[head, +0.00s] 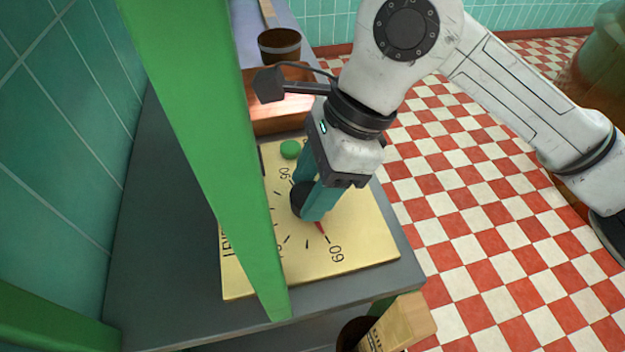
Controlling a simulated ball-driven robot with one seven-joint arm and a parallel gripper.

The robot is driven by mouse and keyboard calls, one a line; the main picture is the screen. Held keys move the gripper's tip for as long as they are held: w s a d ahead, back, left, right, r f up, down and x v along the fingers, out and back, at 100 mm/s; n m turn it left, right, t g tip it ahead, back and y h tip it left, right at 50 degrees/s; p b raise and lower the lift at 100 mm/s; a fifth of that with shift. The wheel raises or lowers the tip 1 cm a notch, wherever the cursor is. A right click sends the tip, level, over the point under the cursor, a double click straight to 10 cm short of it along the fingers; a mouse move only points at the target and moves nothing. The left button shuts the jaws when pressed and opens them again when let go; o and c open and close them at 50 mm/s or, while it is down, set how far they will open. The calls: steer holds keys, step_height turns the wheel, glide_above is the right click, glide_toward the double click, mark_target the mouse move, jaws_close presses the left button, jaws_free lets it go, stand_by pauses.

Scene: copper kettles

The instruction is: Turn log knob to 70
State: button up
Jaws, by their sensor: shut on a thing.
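The log knob (297,200) is dark and round, on a pale yellow dial plate (362,247) with black ticks and numbers. My gripper (311,203) comes down from above with teal fingers and is shut on the knob, hiding much of it. A red pointer (320,227) sticks out below the fingers, towards the 60 mark (337,254) at the lower right.
The green post (208,130) crosses close in front of the plate's left side. A green round button (290,149) sits at the plate's top. Behind are a wooden box (275,122) and a dark bowl (279,45).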

steer(key=m+t+b, duration=0.1)
steer(key=m+b, duration=0.1)
steer(key=m, duration=0.1)
steer(key=m+t+b, duration=0.1)
steer(key=m+b, duration=0.1)
steer(key=m, duration=0.1)
steer(key=shift+s+f, duration=0.15)
steer(key=m+t+b, duration=0.1)
steer(key=m+b, duration=0.2)
steer(key=shift+s+t, duration=0.1)
steer(key=shift+t, duration=0.2)
steer(key=shift+m+t+h+b, duration=0.35)
steer(key=shift+m+b, duration=0.45)
steer(key=shift+m, duration=0.4)
steer(key=o, duration=1)
steer(key=shift+o, duration=0.2)
steer(key=shift+r, duration=0.2)
